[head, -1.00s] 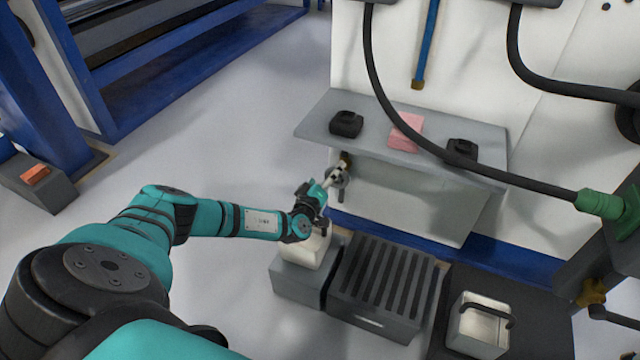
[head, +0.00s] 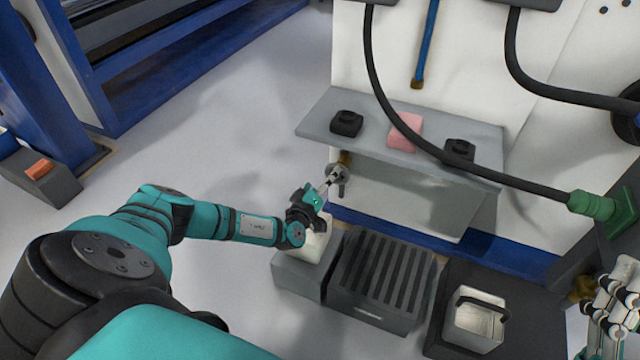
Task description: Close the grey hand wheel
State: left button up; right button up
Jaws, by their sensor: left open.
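The grey hand wheel (head: 340,174) is small and sits on a brass-coloured fitting (head: 345,158) at the wall, just under the grey shelf. A short handle hangs down from it. My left gripper (head: 327,187) is open, with its fingertips close to the wheel's lower left side. I cannot tell whether they touch it. The gripper hides little of the wheel. My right gripper (head: 608,310) shows at the lower right edge, far from the wheel; its jaw state is unclear.
The shelf (head: 315,128) above holds two black items and a pink block (head: 405,132). Below stand a white container (head: 314,243), a dark slatted crate (head: 378,285) and a metal bucket (head: 474,320). A black hose with a green end (head: 592,205) hangs at the right.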

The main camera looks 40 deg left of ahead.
pick_arm(q)
jog(key=shift+p+v, duration=0.6)
jog(key=shift+v, duration=0.3)
pick_arm(e)
jog(key=shift+w+a+f+g+h, duration=0.15)
jog(key=shift+w+f+g+h, duration=0.2)
jog(key=shift+w+f+g, duration=0.6)
jog(key=shift+w+a+f+g+h, duration=0.1)
jog(key=shift+w+f+g+h, duration=0.25)
jog(key=shift+w+f+g, duration=0.55)
pick_arm(q)
jog(key=shift+f, duration=0.15)
pick_arm(e)
jog(key=shift+w, duration=0.15)
